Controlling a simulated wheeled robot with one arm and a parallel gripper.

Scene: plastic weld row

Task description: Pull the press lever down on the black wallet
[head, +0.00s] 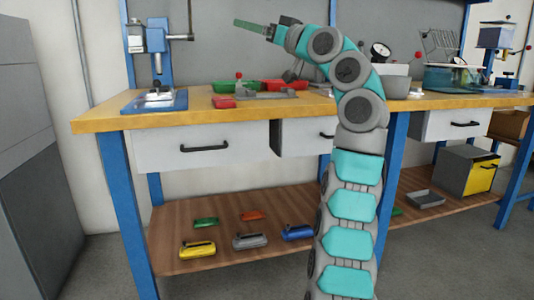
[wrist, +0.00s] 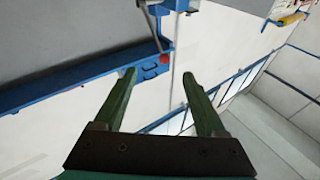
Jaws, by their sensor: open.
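The press (head: 157,38) stands at the left end of the bench, with a blue column, grey head and blue base plate (head: 130,107). Its lever (head: 190,18) sticks out right of the head and rises out of the picture. My gripper (head: 237,22) is raised above the bench, right of the lever, pointing left. In the wrist view its green fingers (wrist: 158,75) are open and empty. A grey rod with a red ball end (wrist: 165,58), apparently the lever, appears between and beyond the fingertips.
A green bin (head: 236,87), a red bin (head: 285,86) and a clamp fixture with a red knob (head: 239,75) sit on the wooden bench top (head: 100,120) below my arm. A second press (head: 492,36) stands far right. The air between gripper and lever looks clear.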

